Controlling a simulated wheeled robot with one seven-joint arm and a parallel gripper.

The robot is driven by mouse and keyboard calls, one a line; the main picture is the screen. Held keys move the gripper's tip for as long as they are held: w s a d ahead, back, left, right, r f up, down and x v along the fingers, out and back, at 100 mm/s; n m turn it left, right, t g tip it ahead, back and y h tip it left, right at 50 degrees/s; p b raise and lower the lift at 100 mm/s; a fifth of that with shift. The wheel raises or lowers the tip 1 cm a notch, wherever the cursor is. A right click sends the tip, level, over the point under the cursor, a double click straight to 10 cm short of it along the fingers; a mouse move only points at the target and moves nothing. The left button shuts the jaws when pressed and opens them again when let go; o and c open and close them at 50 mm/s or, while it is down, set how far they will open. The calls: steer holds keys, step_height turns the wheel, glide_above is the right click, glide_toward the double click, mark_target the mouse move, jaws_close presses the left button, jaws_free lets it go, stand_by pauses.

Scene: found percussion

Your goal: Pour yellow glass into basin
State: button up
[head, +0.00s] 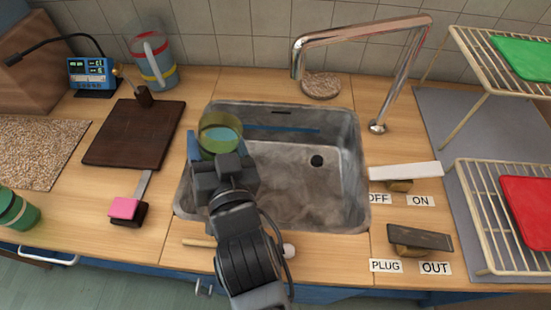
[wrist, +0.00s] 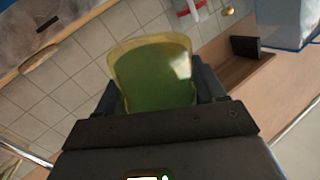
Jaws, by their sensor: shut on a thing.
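The yellow glass (head: 220,133) is see-through yellow-green, with something blue showing inside. It is between the fingers of my gripper (head: 222,165), which is shut on it. In the head view it appears over the left part of the metal basin (head: 300,190), with its mouth facing up; I cannot tell any slight tilt. In the wrist view the yellow glass (wrist: 152,78) fills the space between the two dark fingers. The basin looks empty, with a dark round drain on its floor, but my arm hides its lower left.
A copper faucet (head: 360,30) arches behind the basin. ON/OFF and PLUG/OUT levers (head: 405,171) and wire racks (head: 490,210) are at right.

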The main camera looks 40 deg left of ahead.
steer(key=shift+w+d+f+m+b, duration=0.25)
steer(key=shift+w+m, duration=0.1)
steer(key=shift+m, duration=0.35)
steer(key=shift+w+d+f+m+b, duration=0.1)
steer(key=shift+w+f+m, duration=0.2)
steer(key=shift+m, duration=0.4)
steer(key=shift+w+d+f+m, duration=0.1)
steer(key=shift+w+f+m, duration=0.05)
steer(key=shift+w+m, duration=0.2)
steer(key=shift+f+m+g+b, duration=0.4)
steer(key=shift+f+m+b, duration=0.4)
steer(key=shift+f, duration=0.25)
steer(key=shift+s+f+m+g, duration=0.1)
steer(key=shift+f+m+g, duration=0.25)
steer(key=shift+m, duration=0.9)
stand_by(0.4)
steer(key=shift+f+m+p, duration=0.3)
steer(key=shift+f+m, duration=0.1)
steer(key=shift+m, duration=0.7)
stand_by(0.8)
steer(key=shift+w+d+f+m+g+b, duration=0.15)
steer(key=shift+w+m+b, duration=0.1)
steer(key=shift+w+m, duration=0.1)
steer(key=shift+w+d+f+m+g+b, duration=0.1)
steer(key=shift+w+d+f+m+b, duration=0.1)
steer(key=shift+w+m, duration=0.15)
stand_by(0.6)
steer(key=shift+r, duration=0.2)
